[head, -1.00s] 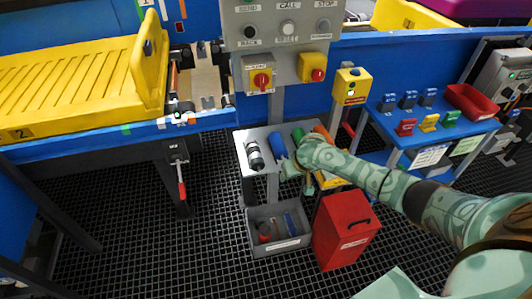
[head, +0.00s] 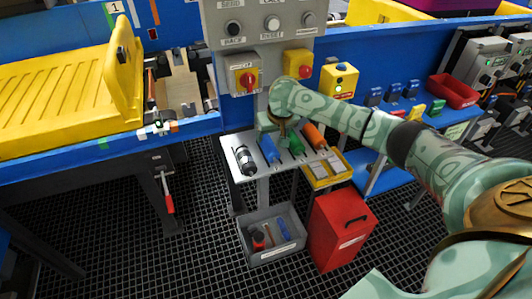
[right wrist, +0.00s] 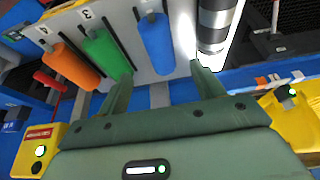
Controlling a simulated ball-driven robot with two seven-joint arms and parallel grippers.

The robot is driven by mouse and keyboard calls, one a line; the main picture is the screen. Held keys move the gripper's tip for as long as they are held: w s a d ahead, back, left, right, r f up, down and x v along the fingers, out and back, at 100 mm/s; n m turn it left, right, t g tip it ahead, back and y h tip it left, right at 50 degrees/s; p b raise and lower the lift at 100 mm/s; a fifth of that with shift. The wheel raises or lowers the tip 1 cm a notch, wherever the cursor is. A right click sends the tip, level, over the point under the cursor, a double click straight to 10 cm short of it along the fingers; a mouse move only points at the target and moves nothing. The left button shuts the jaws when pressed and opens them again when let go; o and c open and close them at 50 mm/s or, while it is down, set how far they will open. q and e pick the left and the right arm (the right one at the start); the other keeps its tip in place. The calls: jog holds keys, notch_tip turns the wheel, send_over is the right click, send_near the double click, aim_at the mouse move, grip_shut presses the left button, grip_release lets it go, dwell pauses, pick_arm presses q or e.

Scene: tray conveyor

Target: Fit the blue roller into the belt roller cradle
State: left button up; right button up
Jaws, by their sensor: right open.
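The blue roller (head: 270,147) lies on the pale shelf (head: 230,143) under the control post, between a black-and-grey roller (head: 245,160) and a green roller (head: 296,142). In the right wrist view the blue roller (right wrist: 156,42) shows beyond the gap between my fingers, apart from them. My right gripper (head: 281,128) is open and empty above the back of the shelf, near the blue and green rollers. The open fingers (right wrist: 163,86) also show in the right wrist view. Dark brackets (head: 186,108) at the conveyor's end may be the cradle; I cannot tell. My left gripper is out of view.
An orange roller (head: 314,135) lies right of the green one. A yellow tray (head: 70,85) sits on the conveyor at left. The control panel (head: 262,22) stands behind the shelf. A grey bin (head: 270,250) and red box (head: 340,228) stand below.

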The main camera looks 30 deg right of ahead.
aim_at(269, 144)
jog(key=b+x, duration=0.1)
jog(key=x, duration=0.2)
jog(key=b+x, duration=0.4)
jog(key=x, duration=0.1)
jog(key=shift+s+a, duration=0.1)
jog(key=shift+s, duration=0.15)
jog(key=shift+w+f, duration=0.2)
jog(key=shift+f, duration=0.05)
jog(key=shift+r, duration=0.3)
jog(key=shift+s, duration=0.1)
jog(key=c, duration=1.4)
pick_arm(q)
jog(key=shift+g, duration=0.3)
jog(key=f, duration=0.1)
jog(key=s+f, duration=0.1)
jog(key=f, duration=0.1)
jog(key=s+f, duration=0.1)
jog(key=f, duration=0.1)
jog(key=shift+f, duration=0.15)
pick_arm(e)
grip_shut()
jog(key=shift+r, duration=0.15)
